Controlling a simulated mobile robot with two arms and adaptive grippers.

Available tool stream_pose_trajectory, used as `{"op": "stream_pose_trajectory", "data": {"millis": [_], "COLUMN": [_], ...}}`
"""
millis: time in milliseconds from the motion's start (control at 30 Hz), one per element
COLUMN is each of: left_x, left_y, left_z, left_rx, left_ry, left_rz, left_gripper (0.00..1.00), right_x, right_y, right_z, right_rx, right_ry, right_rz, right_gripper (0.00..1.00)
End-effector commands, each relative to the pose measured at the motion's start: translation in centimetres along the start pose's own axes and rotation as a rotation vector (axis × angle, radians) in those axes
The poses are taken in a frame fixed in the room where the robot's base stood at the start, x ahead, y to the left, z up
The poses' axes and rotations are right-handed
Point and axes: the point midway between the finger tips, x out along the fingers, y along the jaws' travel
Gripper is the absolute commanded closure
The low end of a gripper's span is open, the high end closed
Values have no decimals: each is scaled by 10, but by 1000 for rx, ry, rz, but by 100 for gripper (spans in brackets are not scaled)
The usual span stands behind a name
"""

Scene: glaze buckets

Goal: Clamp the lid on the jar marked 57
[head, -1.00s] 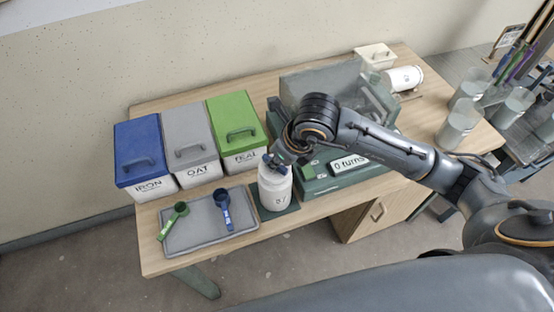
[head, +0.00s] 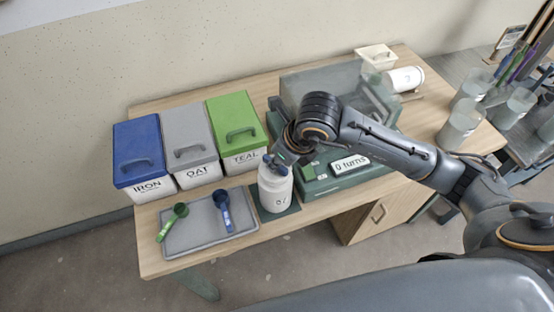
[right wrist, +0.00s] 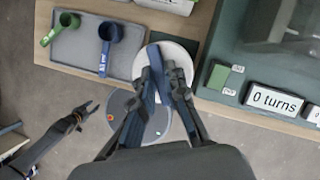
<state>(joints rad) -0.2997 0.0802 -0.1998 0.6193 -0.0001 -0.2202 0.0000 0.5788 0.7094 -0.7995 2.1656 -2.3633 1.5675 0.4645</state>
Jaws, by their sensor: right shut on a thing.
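The white jar (head: 275,194) stands upright on a dark green mat at the table's front edge. Its front mark is small and partly blurred, so I cannot read it surely. Its round white top (right wrist: 184,54) shows in the right wrist view, partly covered by my fingers. My right gripper (head: 277,164) reaches down onto the jar top from above.
A grey tray (head: 190,235) with a green scoop (head: 172,221) and a blue scoop (head: 223,210) lies left of the jar. IRON (head: 148,187), OAT (head: 195,173) and TEAL (head: 245,160) bins stand behind. A green machine reading "0 turns" (head: 351,163) stands right.

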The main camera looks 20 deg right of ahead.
Motion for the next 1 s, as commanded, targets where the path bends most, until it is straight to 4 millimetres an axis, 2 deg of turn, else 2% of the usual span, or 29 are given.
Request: {"op": "stream_pose_trajectory", "data": {"millis": [1000], "left_x": [6], "left_y": [0], "left_z": [0], "left_rx": [0], "left_ry": [1], "left_rz": [0], "left_gripper": [63], "right_x": [0], "right_y": [0], "right_z": [0], "right_rx": [0], "right_ry": [0], "right_rz": [0], "right_gripper": [100]}}
